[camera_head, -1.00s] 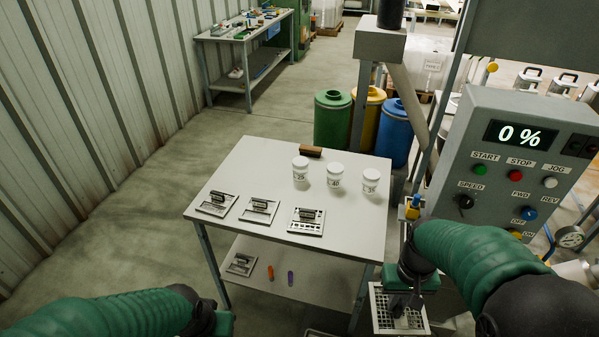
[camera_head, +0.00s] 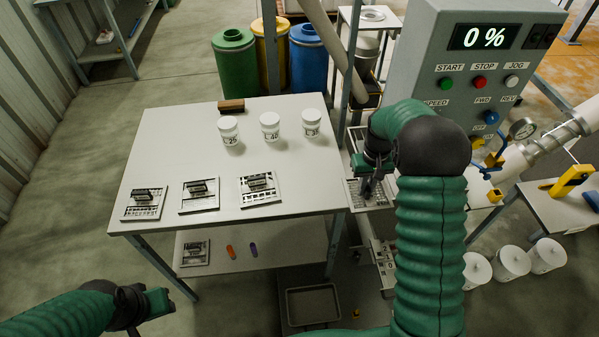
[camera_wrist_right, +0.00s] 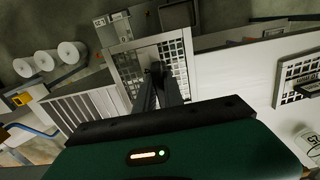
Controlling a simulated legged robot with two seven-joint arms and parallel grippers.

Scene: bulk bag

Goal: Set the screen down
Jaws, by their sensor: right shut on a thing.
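My right gripper (camera_head: 374,184) is shut on the handle of a square metal screen with a grid face (camera_head: 353,196). It holds the screen just right of the white table's (camera_head: 160,125) front right corner. In the right wrist view the gripper (camera_wrist_right: 156,72) hides part of the screen (camera_wrist_right: 127,66). Three similar screens with dark handles lie along the table's front: left (camera_head: 145,212), middle (camera_head: 199,207) and right (camera_head: 262,199). Another screen (camera_head: 194,262) lies on the lower shelf. My left gripper (camera_head: 150,310) is low at the left, away from the table; its fingers are unclear.
Three white jars (camera_head: 270,127) and a brown block (camera_head: 231,106) stand toward the table's back. The control panel (camera_head: 470,75) is at the right, with white tubs (camera_head: 512,263) below. A dark tray (camera_head: 312,305) is on the floor. The table's middle is clear.

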